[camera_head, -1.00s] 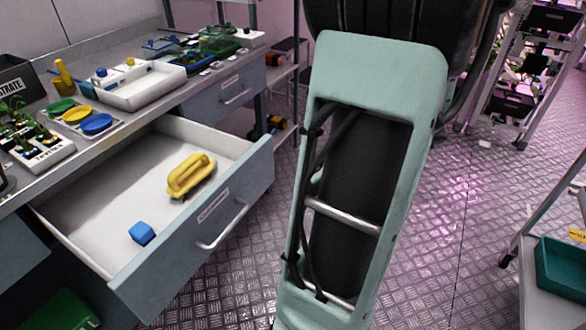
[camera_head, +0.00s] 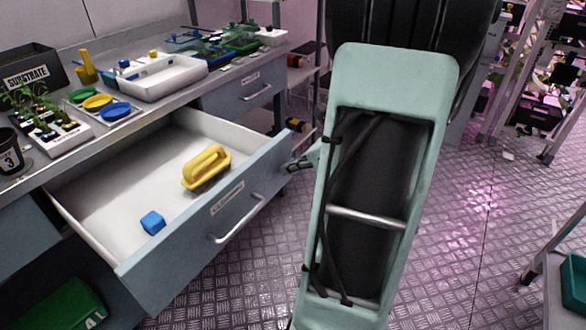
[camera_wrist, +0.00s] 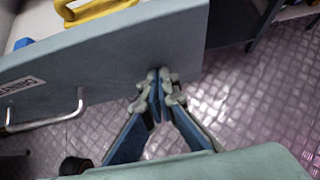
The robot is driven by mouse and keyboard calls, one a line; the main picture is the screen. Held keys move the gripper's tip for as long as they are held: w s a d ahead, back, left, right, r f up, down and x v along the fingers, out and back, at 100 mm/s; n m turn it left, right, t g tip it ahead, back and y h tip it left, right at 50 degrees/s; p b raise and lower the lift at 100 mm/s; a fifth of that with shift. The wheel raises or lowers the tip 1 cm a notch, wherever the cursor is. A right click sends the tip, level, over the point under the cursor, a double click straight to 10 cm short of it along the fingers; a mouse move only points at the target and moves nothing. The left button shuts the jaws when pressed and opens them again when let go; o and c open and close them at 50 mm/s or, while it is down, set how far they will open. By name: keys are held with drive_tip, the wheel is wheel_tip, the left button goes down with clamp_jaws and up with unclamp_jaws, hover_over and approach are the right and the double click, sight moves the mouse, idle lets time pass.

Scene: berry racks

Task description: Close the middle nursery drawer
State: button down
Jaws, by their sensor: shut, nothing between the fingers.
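The middle nursery drawer (camera_head: 238,213) stands pulled out from under the bench in the head view, with a grey-blue front and a white inside. Its bar handle (camera_head: 240,220) sits on the front, and the handle also shows at left in the wrist view (camera_wrist: 60,119). A yellow float-like tool (camera_head: 206,167) and a blue block (camera_head: 153,222) lie inside. My gripper (camera_wrist: 157,78) is shut and empty, its fingertips at the drawer front near its right end. In the head view only part of my gripper (camera_head: 297,164) shows beside the front's far corner. Whether it touches is hard to tell.
The bench top (camera_head: 150,120) holds a white tray (camera_head: 165,77), coloured dishes (camera_head: 97,101) and seedlings. A closed drawer (camera_head: 245,96) is farther along. A green bin (camera_head: 65,303) stands below the open drawer. A rack with a teal tray (camera_head: 574,282) is at right; the floor between is clear.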

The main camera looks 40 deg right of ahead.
drive_tip(key=p, duration=0.8)
hover_over(197, 143)
drive_tip(key=shift+s, duration=0.3)
drive_tip(key=shift+w+a+r, duration=0.1)
drive_tip(key=shift+w+r, duration=0.05)
drive_tip(key=shift+w, duration=0.15)
drive_tip(key=shift+w+r, duration=0.1)
drive_tip(key=shift+r, duration=0.05)
